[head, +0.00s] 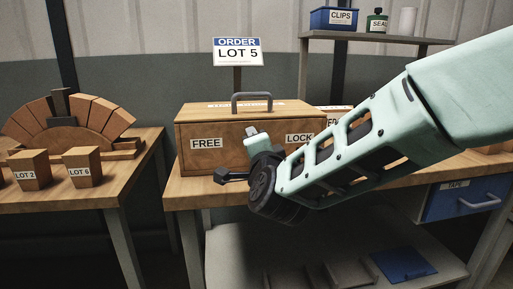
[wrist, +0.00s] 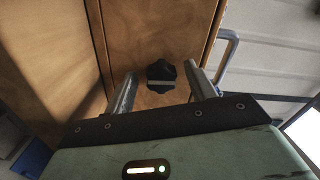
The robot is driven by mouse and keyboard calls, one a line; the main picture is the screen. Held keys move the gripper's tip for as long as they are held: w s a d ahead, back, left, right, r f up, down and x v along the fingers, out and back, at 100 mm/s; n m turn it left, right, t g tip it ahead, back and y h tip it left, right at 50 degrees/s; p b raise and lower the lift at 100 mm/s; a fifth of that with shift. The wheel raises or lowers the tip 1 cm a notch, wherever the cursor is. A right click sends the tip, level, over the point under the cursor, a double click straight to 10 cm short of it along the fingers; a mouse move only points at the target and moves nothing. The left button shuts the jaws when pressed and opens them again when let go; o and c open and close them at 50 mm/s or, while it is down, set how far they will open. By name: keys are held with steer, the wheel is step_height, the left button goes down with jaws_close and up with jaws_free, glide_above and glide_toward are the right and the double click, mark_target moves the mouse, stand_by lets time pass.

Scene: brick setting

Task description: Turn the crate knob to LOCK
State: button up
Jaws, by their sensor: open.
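The wooden crate (head: 230,172) stands on the bench, with a FREE label (head: 206,144) at the left of its front and a LOCK label (head: 300,138) at the right. My gripper (head: 238,158) is in front of the crate face between the labels and hides the knob in the head view. In the wrist view the dark knob (wrist: 160,72) sits on the crate front, with a pale strip across it. My gripper (wrist: 160,77) is open, with one finger on each side of the knob and visible gaps to both. Which label the knob points to cannot be told.
A grey handle (head: 252,96) tops the crate, and an ORDER LOT 5 sign (head: 238,51) stands behind. The left table holds a block arch (head: 97,114) and LOT blocks (head: 82,166). A shelf (head: 375,38) is at the back right, a blue drawer (head: 463,200) below right.

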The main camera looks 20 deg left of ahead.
steer(key=v, duration=1.7)
steer(key=shift+s, duration=0.2)
steer(key=s+d+f+n+g+h, duration=0.3)
steer(key=s+d+f+n+g, duration=0.3)
steer(key=d+f+n+g, duration=0.4)
steer(key=s+d+f+n+g+h, duration=0.1)
steer(key=s+d+n+g+h, duration=0.3)
steer(key=d, duration=0.5)
steer(key=s+d+f+n+g+h, duration=0.1)
steer(key=s+d+f+n+h, duration=0.1)
steer(key=s+d, duration=0.55)
step_height(320, 180, up, 22)
steer(key=w+p, duration=0.2)
steer(key=p, duration=1.9)
steer(key=shift+d+p, duration=0.35)
steer(key=shift+d, duration=0.05)
